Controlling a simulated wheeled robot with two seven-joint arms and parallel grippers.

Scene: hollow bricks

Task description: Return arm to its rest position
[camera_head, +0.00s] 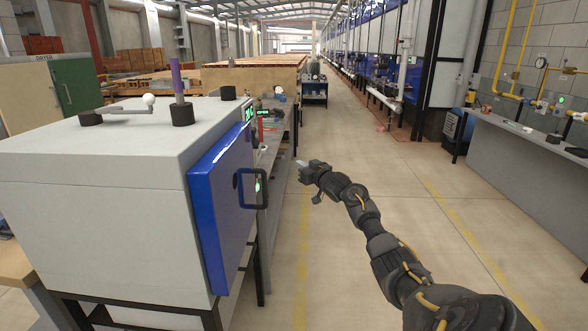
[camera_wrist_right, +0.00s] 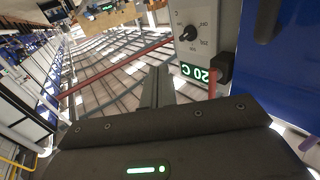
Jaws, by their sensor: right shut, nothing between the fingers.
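My right arm comes in from the lower right in the head view, and its gripper (camera_head: 301,164) is out in the aisle, to the right of the blue oven door. The gripper is shut and empty, and it is apart from the door handle. In the right wrist view the two fingers (camera_wrist_right: 157,88) lie together with nothing between them. My left arm and gripper do not show in either view.
A grey oven (camera_head: 95,190) with a blue door (camera_head: 222,200) and dark handle (camera_head: 240,190) fills the left. The door looks shut. Its display (camera_wrist_right: 195,72) reads 20 C. A workbench (camera_head: 278,135) stands behind it. A grey table (camera_head: 530,170) is at right. The aisle floor is clear.

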